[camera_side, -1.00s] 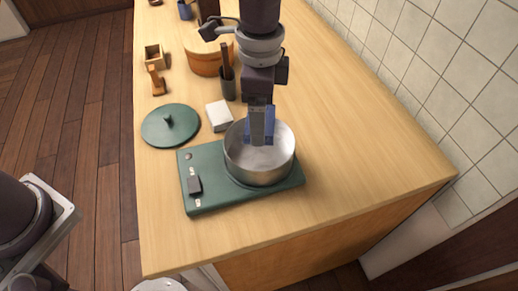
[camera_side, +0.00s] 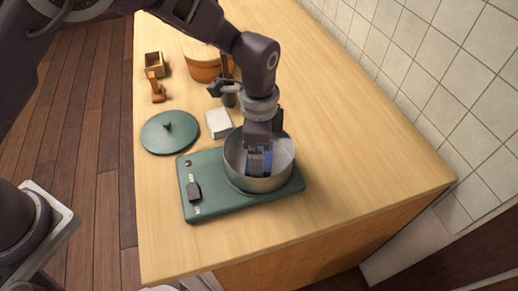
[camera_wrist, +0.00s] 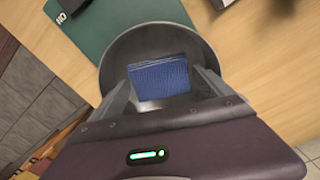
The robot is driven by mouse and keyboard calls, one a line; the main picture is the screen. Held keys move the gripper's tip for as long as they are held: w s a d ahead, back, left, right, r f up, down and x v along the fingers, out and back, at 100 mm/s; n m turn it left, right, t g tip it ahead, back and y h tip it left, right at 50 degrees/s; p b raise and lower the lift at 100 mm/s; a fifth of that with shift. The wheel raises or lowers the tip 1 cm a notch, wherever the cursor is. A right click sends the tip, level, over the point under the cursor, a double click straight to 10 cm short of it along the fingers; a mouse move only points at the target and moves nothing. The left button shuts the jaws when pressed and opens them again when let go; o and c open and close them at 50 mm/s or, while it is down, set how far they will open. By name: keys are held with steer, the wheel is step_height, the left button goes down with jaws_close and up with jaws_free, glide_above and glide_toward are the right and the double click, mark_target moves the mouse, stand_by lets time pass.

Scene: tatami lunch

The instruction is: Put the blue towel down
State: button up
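The blue towel (camera_wrist: 160,78) lies between my two fingers in the wrist view, inside the metal pot (camera_side: 234,172). In the side view its blue (camera_side: 268,160) shows beside my finger, below the pot's rim. My gripper (camera_side: 257,172) points down into the pot. In the wrist view my gripper (camera_wrist: 162,82) has its fingers well apart, one on each side of the towel and close to its edges. Whether the fingers press on it is unclear. The towel's underside is hidden, so I cannot tell whether it touches the pot's floor.
The pot stands on a green stove (camera_side: 215,204) with a dark knob. A green lid (camera_side: 168,134) and a white block (camera_side: 219,123) lie to the left. A wooden tub (camera_side: 203,64) and a dark cup stand behind. The counter (camera_side: 350,160) at right is clear.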

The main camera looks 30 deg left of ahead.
step_height(320, 180, up, 12)
steer(key=shift+r, duration=0.15)
stand_by(0.3)
steer(key=shift+a+r, duration=0.1)
steer(key=s+a+r+n+t+h, duration=0.2)
steer(key=s+a+r+n, duration=0.55)
steer(key=a+r, duration=0.6)
steer(key=s+a+f+n+t+y, duration=0.1)
steer(key=s+a+n, duration=0.2)
steer(key=s, duration=0.4)
steer(key=s+a+f+n+t+y, duration=0.1)
steer(key=s+a+n+t, duration=0.1)
steer(key=s+a, duration=0.3)
steer(key=s+n, duration=0.1)
steer(key=s, duration=0.2)
steer(key=shift+a+f+t, duration=0.3)
